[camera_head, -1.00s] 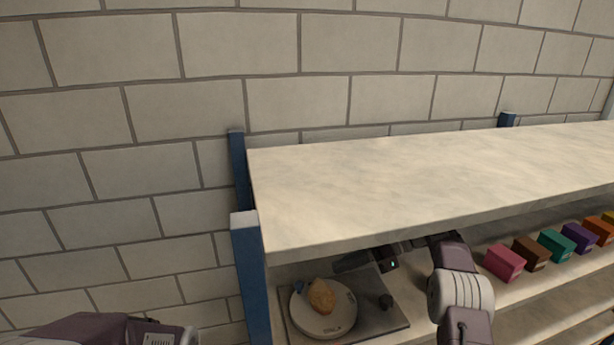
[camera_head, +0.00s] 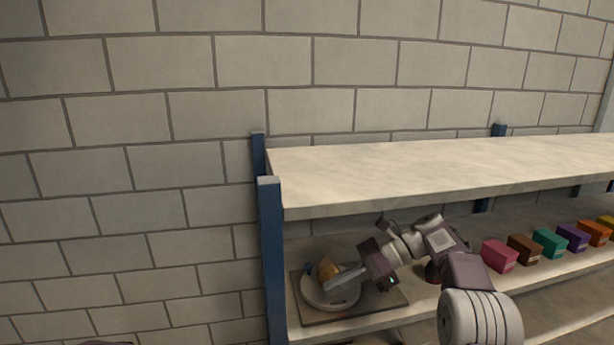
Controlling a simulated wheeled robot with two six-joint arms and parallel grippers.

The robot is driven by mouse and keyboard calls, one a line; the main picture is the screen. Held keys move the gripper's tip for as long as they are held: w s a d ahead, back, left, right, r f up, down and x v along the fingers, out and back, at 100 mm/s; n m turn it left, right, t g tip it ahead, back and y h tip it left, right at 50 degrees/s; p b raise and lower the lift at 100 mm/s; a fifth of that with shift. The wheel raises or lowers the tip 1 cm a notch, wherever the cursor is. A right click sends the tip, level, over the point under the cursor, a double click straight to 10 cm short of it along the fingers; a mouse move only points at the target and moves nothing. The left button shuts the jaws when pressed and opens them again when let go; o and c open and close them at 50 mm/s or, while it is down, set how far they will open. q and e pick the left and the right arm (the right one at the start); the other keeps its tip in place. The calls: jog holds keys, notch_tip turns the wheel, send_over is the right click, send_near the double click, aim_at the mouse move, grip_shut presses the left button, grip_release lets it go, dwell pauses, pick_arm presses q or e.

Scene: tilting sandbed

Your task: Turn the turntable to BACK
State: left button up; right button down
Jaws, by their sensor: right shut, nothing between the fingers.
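The turntable (camera_head: 318,298) is a pale grey disc on a dark square base plate (camera_head: 375,307), on the shelf below the top board. A tan, rounded lump (camera_head: 327,268) sits on the disc, with a small blue piece (camera_head: 309,268) at its left edge. My right gripper (camera_head: 331,286) reaches in from the right, with its fingers over the disc in front of the lump. It is shut and empty. I cannot tell whether the fingers touch the disc or the lump. The dark knob on the base plate is hidden behind my gripper. My left gripper is out of view.
The pale top board (camera_head: 420,170) overhangs the turntable. A blue post (camera_head: 272,255) stands close to its left. A row of coloured boxes, starting with a pink one (camera_head: 499,256), lines the shelf to the right. A brick wall stands behind.

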jog(key=s+d+f+n+h+b, duration=0.2)
jog(key=s+f+n+h+b, duration=0.4)
jog(key=s+f, duration=1.2)
jog(key=s+d+f+n+t+h+b, duration=0.2)
jog(key=s+d+f+n+h, duration=0.2)
jog(key=d+f+n, duration=0.5)
jog(key=shift+d+f+t+h, duration=0.2)
jog(key=shift+f+t+h, duration=0.2)
jog(key=shift+f+h, duration=0.5)
jog(key=shift+s, duration=0.2)
